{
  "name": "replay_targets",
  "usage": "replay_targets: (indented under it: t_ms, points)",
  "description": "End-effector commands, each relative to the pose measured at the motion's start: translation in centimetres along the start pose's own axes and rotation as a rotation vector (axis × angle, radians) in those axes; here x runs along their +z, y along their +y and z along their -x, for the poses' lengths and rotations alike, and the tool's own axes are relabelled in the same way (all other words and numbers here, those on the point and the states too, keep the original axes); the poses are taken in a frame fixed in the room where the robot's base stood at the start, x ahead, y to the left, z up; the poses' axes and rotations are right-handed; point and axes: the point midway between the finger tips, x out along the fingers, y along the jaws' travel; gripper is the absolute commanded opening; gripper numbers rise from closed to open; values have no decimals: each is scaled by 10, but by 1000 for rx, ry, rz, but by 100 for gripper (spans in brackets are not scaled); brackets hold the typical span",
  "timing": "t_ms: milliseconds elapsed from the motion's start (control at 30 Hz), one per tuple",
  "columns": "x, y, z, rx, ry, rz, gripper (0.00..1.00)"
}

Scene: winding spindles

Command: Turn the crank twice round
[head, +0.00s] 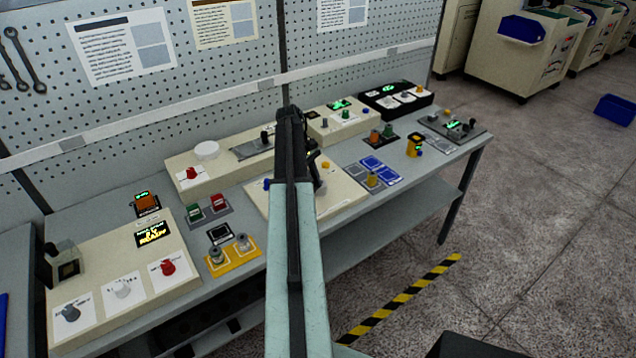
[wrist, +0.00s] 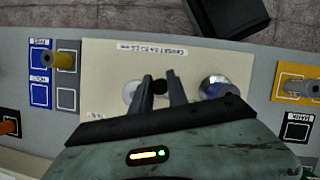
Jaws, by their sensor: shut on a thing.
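A cream panel (wrist: 105,60) with printed lettering lies under my gripper (wrist: 161,82) in the wrist view. My gripper is shut on a small dark piece, the crank handle (wrist: 160,88), between its fingertips. A pale round part (wrist: 131,91) shows just left of the fingers, and a shiny metal knob (wrist: 213,87) stands to their right. The rest of the crank is hidden behind the fingers and gripper body. In the head view the same panel (head: 345,192) is partly covered by my arm, and the crank cannot be made out there.
The grey bench (head: 190,215) carries several control boxes. An orange tray (head: 234,262) with metal knobs is left of my arm; blue squares (head: 378,167) and a yellow knob (head: 372,180) are to its right. A pegboard (head: 240,70) stands behind. Floor to the right is mostly open.

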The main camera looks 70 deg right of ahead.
Motion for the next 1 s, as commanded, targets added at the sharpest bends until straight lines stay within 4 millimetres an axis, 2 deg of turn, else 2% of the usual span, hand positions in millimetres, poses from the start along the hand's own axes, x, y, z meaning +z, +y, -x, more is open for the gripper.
replay_targets:
  t_ms: [300,833,867,900,933,1000]
  points:
    - [-5,0,2,-43,0,-103,0]
    - [-6,1,3,-48,1,-122,0]
    - [-6,1,3,-48,1,-122,25]
    - [-6,1,3,-48,1,-122,36]
    - [-6,1,3,-48,1,-122,42]
    - [-6,1,3,-49,1,-122,42]
